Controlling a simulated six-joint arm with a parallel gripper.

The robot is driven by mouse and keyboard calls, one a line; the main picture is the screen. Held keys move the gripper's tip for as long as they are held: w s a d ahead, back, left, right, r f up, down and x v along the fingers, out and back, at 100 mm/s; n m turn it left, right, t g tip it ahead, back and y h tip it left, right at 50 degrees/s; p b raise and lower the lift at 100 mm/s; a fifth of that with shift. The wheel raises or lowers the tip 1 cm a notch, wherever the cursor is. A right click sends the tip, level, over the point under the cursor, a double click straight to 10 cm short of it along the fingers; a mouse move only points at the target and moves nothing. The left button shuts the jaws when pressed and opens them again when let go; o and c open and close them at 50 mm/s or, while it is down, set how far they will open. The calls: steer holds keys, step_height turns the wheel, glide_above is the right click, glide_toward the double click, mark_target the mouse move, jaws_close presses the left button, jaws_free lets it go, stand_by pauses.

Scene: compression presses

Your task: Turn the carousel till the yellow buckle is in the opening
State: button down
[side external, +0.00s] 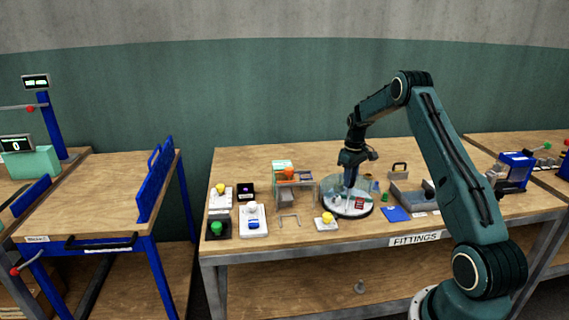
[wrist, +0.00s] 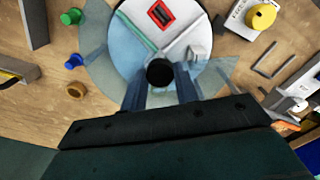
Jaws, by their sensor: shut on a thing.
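The carousel (side external: 336,209) is a round disc with a clear, bluish cover and dividing walls, on the bench; it also shows in the wrist view (wrist: 127,62). My gripper (side external: 348,186) points down at its centre. In the wrist view my gripper (wrist: 160,84) is shut on the black knob (wrist: 160,71). A red rectangular buckle (wrist: 161,14) lies in a whiter sector that looks uncovered, and shows in the side view (side external: 359,204). A small pale piece (wrist: 196,52) lies in the sector to its right. I cannot make out the yellow buckle; my gripper hides the near sectors.
A green peg (wrist: 71,17), a blue peg (wrist: 74,62) and a brown ring (wrist: 76,90) lie left of the carousel in the wrist view. A yellow knob (wrist: 261,16) on a pale block stands to the right. A grey tray (side external: 412,196) is close by.

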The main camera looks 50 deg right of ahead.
steer(key=shift+r+n, duration=0.1)
steer(key=shift+n, duration=5.7)
steer(key=shift+w+n, duration=0.1)
steer(key=shift+n, duration=7.7)
steer(key=c, duration=1.1)
jaws_free()
